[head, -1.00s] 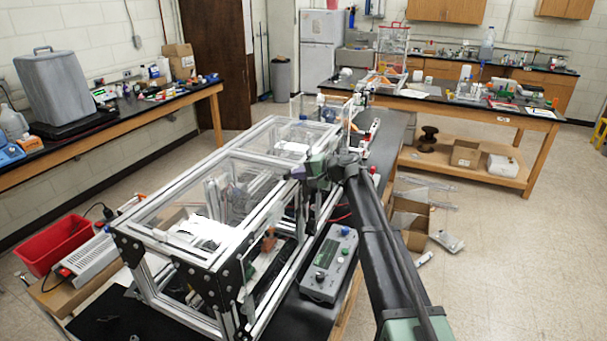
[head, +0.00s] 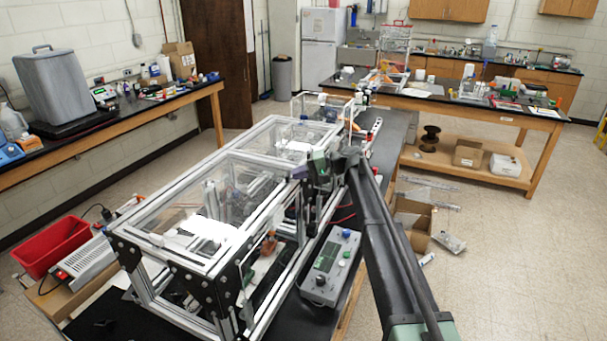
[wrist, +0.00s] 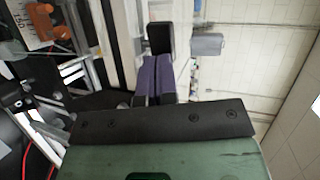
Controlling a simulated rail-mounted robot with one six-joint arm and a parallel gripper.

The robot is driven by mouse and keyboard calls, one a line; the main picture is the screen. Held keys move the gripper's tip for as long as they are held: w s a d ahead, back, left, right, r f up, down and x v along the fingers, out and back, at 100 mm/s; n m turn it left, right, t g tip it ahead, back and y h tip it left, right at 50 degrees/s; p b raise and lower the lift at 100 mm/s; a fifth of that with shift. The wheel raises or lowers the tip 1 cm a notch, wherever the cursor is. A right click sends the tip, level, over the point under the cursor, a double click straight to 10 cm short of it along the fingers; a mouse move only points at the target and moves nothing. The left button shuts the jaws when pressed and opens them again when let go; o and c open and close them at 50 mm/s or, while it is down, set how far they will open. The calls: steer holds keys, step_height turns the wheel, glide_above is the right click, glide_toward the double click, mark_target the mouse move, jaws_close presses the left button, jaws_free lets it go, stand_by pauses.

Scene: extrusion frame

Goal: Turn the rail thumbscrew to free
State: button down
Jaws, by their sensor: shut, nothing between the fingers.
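My gripper (head: 299,173) is at the right-hand top rail of the extrusion frame (head: 262,210). In the wrist view its two purple fingers (wrist: 154,78) lie side by side, closed together with nothing seen between them. A black rounded block (wrist: 160,38) shows just past the fingertips; I cannot tell whether it touches them or what it is. I cannot make out the rail thumbscrew for certain in either view. My wrist and arm hide part of the frame's right side in the head view.
The frame has clear panels and silver rails. A grey control box (head: 331,268) with knobs stands right of it on the black bench. An orange part (head: 269,246) sits inside the frame. A red bin (head: 52,245) is at the left. Open floor lies to the right.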

steer(key=shift+w+a, duration=0.3)
steer(key=shift+w, duration=0.05)
steer(key=shift+w+a, duration=0.45)
steer(key=shift+a, duration=0.35)
steer(key=shift+a, duration=0.3)
stand_by(0.4)
steer(key=s+p+v, duration=0.1)
steer(key=p+v, duration=0.2)
steer(key=v, duration=0.7)
steer(key=s+d+f+h+b, duration=0.4)
steer(key=s+f, duration=0.4)
steer(key=s, duration=0.5)
steer(key=s+d+f+h+b, duration=0.4)
steer(key=s+d+f, duration=0.4)
steer(key=s, duration=0.5)
steer(key=s+d+f+t+h+b, duration=0.1)
steer(key=s+d+f+h+b, duration=0.3)
steer(key=s, duration=0.9)
steer(key=d+f+h, duration=0.2)
steer(key=d+f, duration=0.1)
steer(key=f, duration=0.1)
steer(key=shift+s+d+f+m+h+b, duration=0.2)
steer(key=shift+s+f+m+h+b, duration=0.1)
steer(key=shift+b, duration=0.05)
steer(key=shift+w, duration=0.1)
